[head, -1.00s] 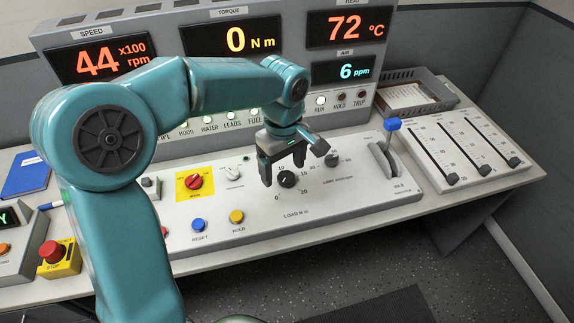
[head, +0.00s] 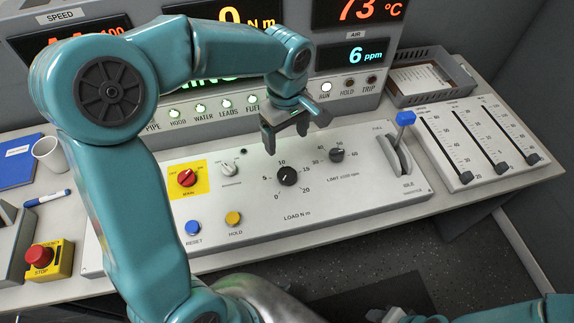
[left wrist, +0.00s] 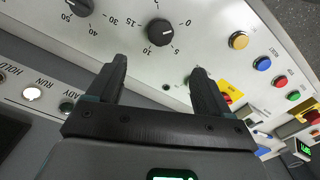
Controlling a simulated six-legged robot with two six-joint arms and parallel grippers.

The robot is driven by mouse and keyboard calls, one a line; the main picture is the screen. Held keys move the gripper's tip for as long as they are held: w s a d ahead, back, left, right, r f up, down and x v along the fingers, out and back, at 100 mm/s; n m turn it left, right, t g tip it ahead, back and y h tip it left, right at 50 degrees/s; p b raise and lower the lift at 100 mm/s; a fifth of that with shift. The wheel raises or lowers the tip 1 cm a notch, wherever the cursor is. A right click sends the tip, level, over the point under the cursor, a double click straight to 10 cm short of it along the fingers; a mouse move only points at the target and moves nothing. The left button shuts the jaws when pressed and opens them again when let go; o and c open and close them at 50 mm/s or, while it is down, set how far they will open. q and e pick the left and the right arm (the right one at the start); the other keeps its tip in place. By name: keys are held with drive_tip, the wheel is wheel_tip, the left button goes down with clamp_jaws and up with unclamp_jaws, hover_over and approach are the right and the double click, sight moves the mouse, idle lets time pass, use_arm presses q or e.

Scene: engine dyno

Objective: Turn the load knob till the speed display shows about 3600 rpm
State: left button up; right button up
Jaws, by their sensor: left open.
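The load knob (head: 288,176) is a round black dial with a white pointer on the sloped white panel, above the words LOAD N m. It also shows in the left wrist view (left wrist: 160,32), just beyond the fingertips. My left gripper (head: 287,141) is open and empty, above and behind the knob, not touching it. Its two dark fingers (left wrist: 160,75) stand apart in the left wrist view. The speed display (head: 62,40) is mostly hidden behind my left arm, so its number cannot be read. Part of my right arm shows at the bottom right; its gripper is not visible.
The limit knob (head: 337,154) is right of the load knob. A blue-topped throttle lever (head: 404,120) stands farther right. A red main switch (head: 187,178), blue reset button (head: 194,228) and yellow hold button (head: 233,218) lie left. A white cup (head: 49,154) stands at the far left.

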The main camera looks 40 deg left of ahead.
sight(287, 174)
use_arm(q)
drive_tip(key=f, duration=1.2)
drive_tip(key=shift+s+d+f+p, duration=0.15)
drive_tip(key=shift+s+f+p, duration=0.05)
drive_tip(key=shift+f+p, duration=0.1)
drive_tip(key=shift+w+f, duration=0.1)
drive_tip(key=shift+f, duration=0.55)
drive_tip(key=c, duration=1)
drive_tip(key=shift+c, duration=0.2)
